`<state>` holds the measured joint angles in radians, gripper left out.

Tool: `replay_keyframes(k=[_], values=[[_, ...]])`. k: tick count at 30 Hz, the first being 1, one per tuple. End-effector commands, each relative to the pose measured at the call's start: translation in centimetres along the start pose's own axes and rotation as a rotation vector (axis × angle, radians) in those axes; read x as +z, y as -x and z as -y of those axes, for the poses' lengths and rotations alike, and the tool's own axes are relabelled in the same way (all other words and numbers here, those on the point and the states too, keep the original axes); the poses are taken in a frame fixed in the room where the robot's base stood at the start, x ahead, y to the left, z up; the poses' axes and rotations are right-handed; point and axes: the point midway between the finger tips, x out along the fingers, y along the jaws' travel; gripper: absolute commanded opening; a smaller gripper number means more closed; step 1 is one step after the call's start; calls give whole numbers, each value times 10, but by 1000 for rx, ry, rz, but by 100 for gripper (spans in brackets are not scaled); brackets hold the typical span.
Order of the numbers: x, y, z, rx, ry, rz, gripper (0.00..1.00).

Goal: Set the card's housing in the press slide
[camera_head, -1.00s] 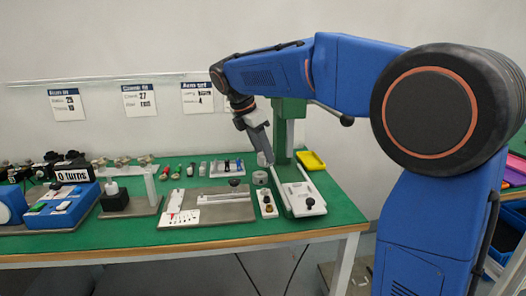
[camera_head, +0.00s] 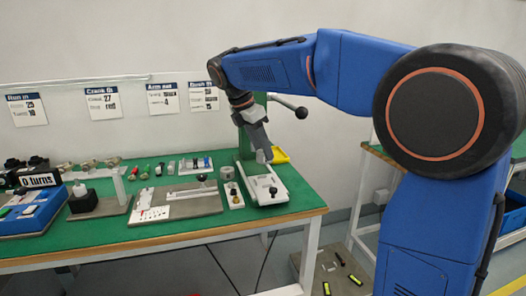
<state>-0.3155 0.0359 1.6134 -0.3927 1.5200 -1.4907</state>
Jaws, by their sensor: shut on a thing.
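The press is a green column (camera_head: 245,145) with a black-knobbed lever (camera_head: 302,112) and a white base with the slide (camera_head: 266,186) in front. A small black knob stands near the base's front end. My gripper (camera_head: 264,154) points down above the rear of the white base, in front of the column. It is shut on a small grey piece at its fingertips. The piece is too small and too much covered to tell which housing it is. Cards (camera_head: 203,97) hang on the wall; their print is mostly too small to read.
A small plate with round parts (camera_head: 233,195) stands just left of the press. A grey fixture plate (camera_head: 170,206) lies further left. Several small parts stand behind it. The bench's right edge is close to the press.

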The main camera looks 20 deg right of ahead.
Motion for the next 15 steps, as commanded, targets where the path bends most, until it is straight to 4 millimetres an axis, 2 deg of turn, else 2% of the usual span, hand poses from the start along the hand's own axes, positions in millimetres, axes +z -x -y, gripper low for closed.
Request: replay_keyframes(k=[8,15], values=[[-5,-10,0,0,0,0,15],[-12,-28,0,0,0,0,15]])
